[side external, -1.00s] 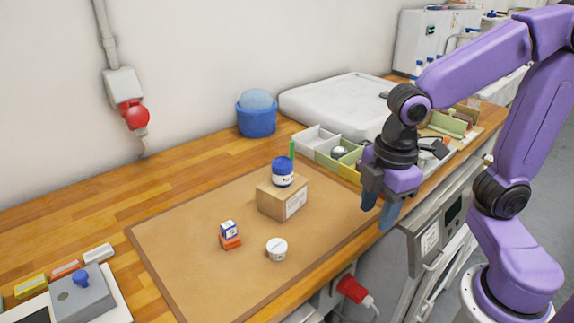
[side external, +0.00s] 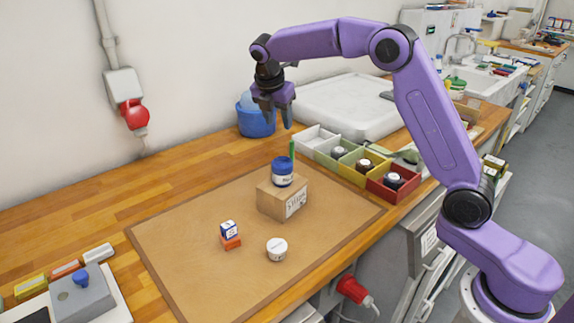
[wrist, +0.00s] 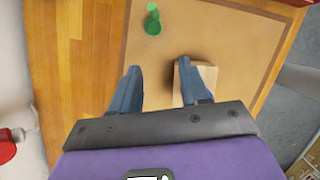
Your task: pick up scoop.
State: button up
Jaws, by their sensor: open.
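No thing in view can be told for certain as the scoop. A slim green upright thing (side external: 292,148) stands behind the wooden block (side external: 270,198); its lower part is hidden in the side view. In the wrist view the green thing (wrist: 152,22) has a rounded shape and stands on the brown mat, ahead of my fingers. My gripper (side external: 279,116) is open and empty, high above the back of the bench, pointing down. In the wrist view its two blue fingers (wrist: 158,70) are apart, with the block (wrist: 208,74) partly behind the right one.
A blue-lidded jar (side external: 283,172) sits on the block. A white-lidded tub (side external: 277,249) and a small box on an orange piece (side external: 230,235) stand on the mat (side external: 185,260). Colored bins (side external: 395,184) line the right. A blue bucket (side external: 256,122) stands behind.

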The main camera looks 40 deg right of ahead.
jog(key=w+d, duration=0.2)
send_near(291, 149)
jog(key=shift+n, duration=0.3)
jog(key=x, duration=0.6)
jog(key=shift+a+f, duration=0.2)
jog(key=shift+f, duration=0.15)
jog(key=shift+d+x, duration=0.15)
jog(key=shift+x, duration=1.15)
jog(key=shift+d+x, duration=0.1)
jog(key=shift+x, duration=1.2)
jog(key=shift+r, duration=0.15)
grip_shut()
